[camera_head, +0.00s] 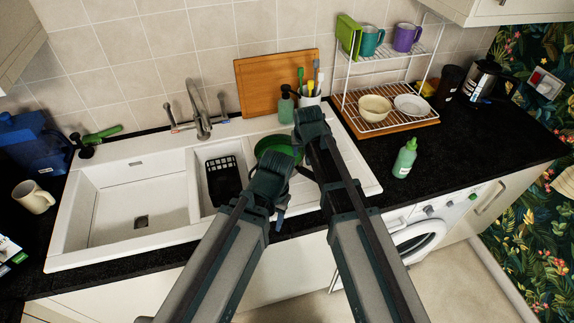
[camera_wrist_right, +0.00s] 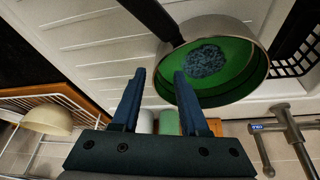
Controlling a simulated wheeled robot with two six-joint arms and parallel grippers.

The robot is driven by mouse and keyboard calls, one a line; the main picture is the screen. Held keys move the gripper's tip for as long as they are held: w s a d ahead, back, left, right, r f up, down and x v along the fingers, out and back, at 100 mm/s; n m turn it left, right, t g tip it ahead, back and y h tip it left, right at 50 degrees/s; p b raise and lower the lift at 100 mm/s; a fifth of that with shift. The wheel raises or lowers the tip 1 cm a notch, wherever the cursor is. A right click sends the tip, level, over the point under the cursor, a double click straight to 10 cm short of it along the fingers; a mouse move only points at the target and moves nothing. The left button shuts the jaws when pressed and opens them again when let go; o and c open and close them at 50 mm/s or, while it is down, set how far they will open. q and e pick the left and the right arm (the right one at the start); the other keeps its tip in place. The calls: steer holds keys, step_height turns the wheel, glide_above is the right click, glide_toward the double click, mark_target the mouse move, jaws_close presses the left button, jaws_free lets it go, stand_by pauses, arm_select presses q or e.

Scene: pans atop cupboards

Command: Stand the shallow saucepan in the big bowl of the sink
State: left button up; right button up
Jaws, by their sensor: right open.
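The shallow saucepan (camera_head: 279,147) has a green inside and sits right of the sink's small bowl, partly hidden by my arms. In the right wrist view the saucepan (camera_wrist_right: 236,72) shows a pale rim, a dark blue speckled patch inside and a black handle (camera_wrist_right: 153,18) toward the top left. My right gripper (camera_wrist_right: 158,76) is open and empty, with its fingertips apart in front of the pan's side near the handle. My left gripper (camera_head: 269,182) is close by, but its fingers are not clear. The sink's big bowl (camera_head: 120,205) is empty, at the left.
The small bowl holds a black basket (camera_head: 223,180). The tap (camera_head: 199,110) rises behind the sink. A soap bottle (camera_head: 286,106) and brush cup (camera_head: 311,95) stand behind the pan. A dish rack (camera_head: 385,113) and a green bottle (camera_head: 405,158) are at the right.

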arm_select(q)
step_height(320, 180, down, 4)
steer(key=b, duration=0.3)
steer(key=shift+r, duration=0.15)
arm_select(e)
steer(key=x, duration=0.3)
steer(key=shift+s+d+f, duration=0.1)
steer(key=shift+d+f, duration=0.25)
steer(key=shift+f, duration=0.1)
arm_select(q)
steer(key=shift+f+b, duration=0.45)
steer(key=shift+b, duration=0.05)
arm_select(e)
steer(key=shift+w+f, duration=0.25)
steer(key=shift+f, duration=0.2)
arm_select(q)
steer(key=shift+r, duration=0.1)
arm_select(e)
steer(key=shift+r, duration=0.15)
jaws_close()
